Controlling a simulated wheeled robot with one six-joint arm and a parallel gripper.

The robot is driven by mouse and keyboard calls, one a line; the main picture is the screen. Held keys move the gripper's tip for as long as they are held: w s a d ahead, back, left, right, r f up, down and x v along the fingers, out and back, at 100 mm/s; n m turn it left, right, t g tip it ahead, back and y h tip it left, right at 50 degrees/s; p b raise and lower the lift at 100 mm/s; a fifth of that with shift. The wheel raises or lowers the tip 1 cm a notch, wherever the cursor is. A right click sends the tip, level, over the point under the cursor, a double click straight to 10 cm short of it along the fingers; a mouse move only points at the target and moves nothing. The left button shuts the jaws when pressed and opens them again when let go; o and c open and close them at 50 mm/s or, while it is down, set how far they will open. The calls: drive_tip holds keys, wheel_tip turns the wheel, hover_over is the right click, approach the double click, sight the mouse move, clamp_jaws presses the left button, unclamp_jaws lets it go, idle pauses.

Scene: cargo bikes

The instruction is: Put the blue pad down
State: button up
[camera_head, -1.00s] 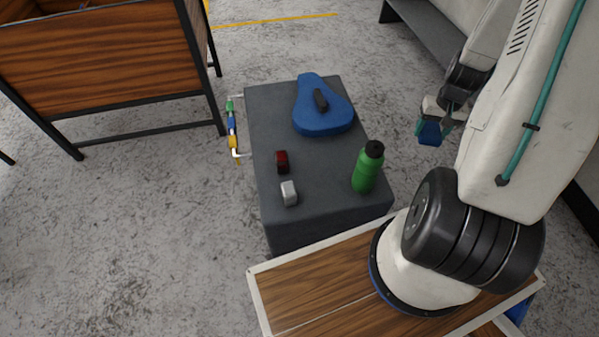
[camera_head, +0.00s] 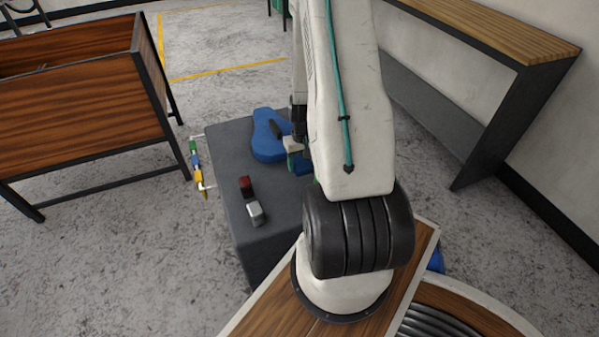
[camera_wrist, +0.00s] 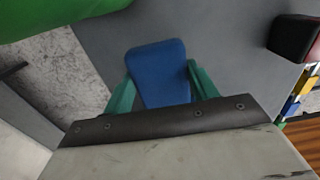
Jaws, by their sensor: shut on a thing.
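The blue pad (camera_wrist: 158,75) is a small flat block between the green fingertips of my gripper (camera_wrist: 160,92) in the wrist view. My gripper is shut on it. In the head view my gripper (camera_head: 296,150) is beside the saddle, over the right part of the grey box (camera_head: 224,160), and the pad (camera_head: 304,166) shows below it, partly hidden by my arm. I cannot tell from these views whether the pad touches the box top.
A blue saddle (camera_head: 265,145), a red light (camera_head: 246,186) and a silver light (camera_head: 255,213) are on the box. A green bottle (camera_wrist: 45,18) is close in the wrist view. Hex keys (camera_head: 197,165) hang at the box's left side. A wooden bench (camera_head: 490,30) stands right.

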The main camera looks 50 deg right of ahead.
drive_tip(key=shift+f, duration=2.2)
drive_tip(key=o, duration=1)
drive_tip(key=shift+f, duration=0.15)
drive_tip(key=shift+o, duration=0.2)
